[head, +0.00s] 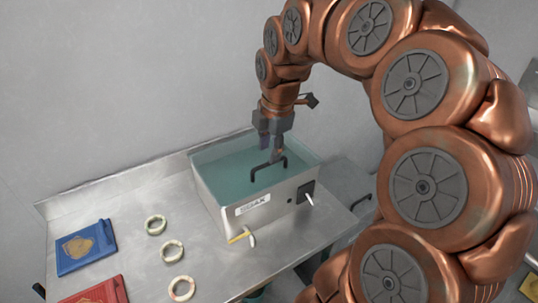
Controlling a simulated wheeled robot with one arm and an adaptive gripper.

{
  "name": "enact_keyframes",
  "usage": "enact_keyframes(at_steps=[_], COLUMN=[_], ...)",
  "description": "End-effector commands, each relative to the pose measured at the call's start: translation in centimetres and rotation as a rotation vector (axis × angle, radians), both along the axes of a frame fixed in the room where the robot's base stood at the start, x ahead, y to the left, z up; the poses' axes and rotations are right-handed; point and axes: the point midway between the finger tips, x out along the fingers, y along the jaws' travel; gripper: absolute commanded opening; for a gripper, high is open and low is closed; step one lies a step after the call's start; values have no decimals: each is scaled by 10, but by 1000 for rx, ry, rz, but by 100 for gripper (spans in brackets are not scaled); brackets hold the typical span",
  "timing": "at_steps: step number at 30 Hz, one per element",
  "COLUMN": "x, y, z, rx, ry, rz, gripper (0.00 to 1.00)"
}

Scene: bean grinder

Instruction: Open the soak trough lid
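The soak trough (222,202) is a metal box with a "SOAK" label on its front, standing on the metal counter. Its lid (220,165) is a flat teal panel, lying closed across the top. A black arched handle (267,165) stands on the lid near its front edge. My gripper (271,151) points down over the lid, right at the handle. Its two fingers look apart. I cannot tell whether they touch the handle, and the far finger is partly hidden.
Three pale rings (172,250) lie on the counter (130,200) left of the trough. A blue plaque (86,247) and a red plaque (100,292) lie further left. A wall stands close behind.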

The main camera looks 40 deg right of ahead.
Motion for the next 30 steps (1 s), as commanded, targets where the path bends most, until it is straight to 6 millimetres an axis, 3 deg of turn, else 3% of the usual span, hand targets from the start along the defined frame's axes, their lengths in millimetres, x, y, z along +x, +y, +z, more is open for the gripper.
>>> enact_keyframes(at_steps=[9,21,30], x=[5,7,7], y=[0,0,0], z=[-31,-36,-36], rx=[2,1,1], ry=[4,-1,0], rz=[-1,-1,-1], gripper=[37,37,7])
